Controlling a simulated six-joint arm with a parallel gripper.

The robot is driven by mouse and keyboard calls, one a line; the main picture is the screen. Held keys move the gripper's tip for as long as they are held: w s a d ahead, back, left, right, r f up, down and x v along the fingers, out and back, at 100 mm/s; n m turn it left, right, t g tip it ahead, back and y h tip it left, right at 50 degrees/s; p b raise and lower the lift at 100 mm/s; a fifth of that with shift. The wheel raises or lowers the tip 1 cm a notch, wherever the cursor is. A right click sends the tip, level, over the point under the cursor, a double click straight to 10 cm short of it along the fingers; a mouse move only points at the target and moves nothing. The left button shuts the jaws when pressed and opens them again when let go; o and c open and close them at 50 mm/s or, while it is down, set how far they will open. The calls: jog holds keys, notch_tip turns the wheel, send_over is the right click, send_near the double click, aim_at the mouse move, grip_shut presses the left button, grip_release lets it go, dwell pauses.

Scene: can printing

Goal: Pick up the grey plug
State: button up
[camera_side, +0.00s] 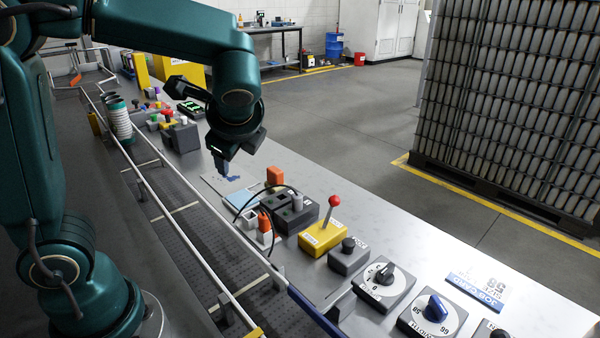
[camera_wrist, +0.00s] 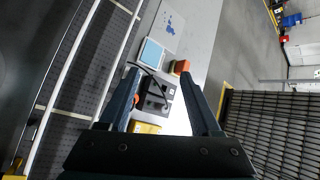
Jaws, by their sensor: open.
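A small grey plug (camera_side: 297,201) stands upright at the dark socket box (camera_side: 283,216), and a black cable loops around there. In the wrist view the socket box (camera_wrist: 154,101) and part of the cable lie between my fingers; the plug is too small to make out there. My gripper (camera_side: 222,172) is above the bench, behind and left of the plug in the side view, pointing down and apart from it.
An orange block (camera_side: 275,177), a white-and-orange piece (camera_side: 264,224) and a light blue pad (camera_side: 240,198) stand near the socket box. A yellow box with a red-knobbed lever (camera_side: 323,238) is close on its right. The conveyor rail (camera_side: 190,219) runs along the left.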

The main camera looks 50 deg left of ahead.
aim_at(298, 197)
jog(key=w+d+f+m+y, duration=0.1)
jog(key=w+f+m, duration=0.1)
jog(key=w+m, duration=0.1)
jog(key=w+d+f+m+t+y, duration=0.1)
jog(key=w+f+m, duration=0.1)
jog(key=w+f, duration=0.1)
jog(key=w+d+f+m+t+y, duration=0.1)
jog(key=w+d+f+m, duration=0.1)
jog(key=w+m, duration=0.1)
jog(key=shift+w+f+m+y, duration=0.3)
jog(key=shift+w+f+y, duration=0.1)
jog(key=shift+w, duration=0.3)
jog(key=shift+m+t, duration=0.4)
jog(key=shift+m, duration=0.5)
jog(key=f, duration=0.1)
jog(key=d+f, duration=0.1)
jog(key=f, duration=0.2)
jog(key=shift+s+d+f, duration=0.1)
jog(key=shift+d+f, duration=0.05)
jog(key=shift+d, duration=0.2)
jog(key=shift+x, duration=2.35)
grip_shut()
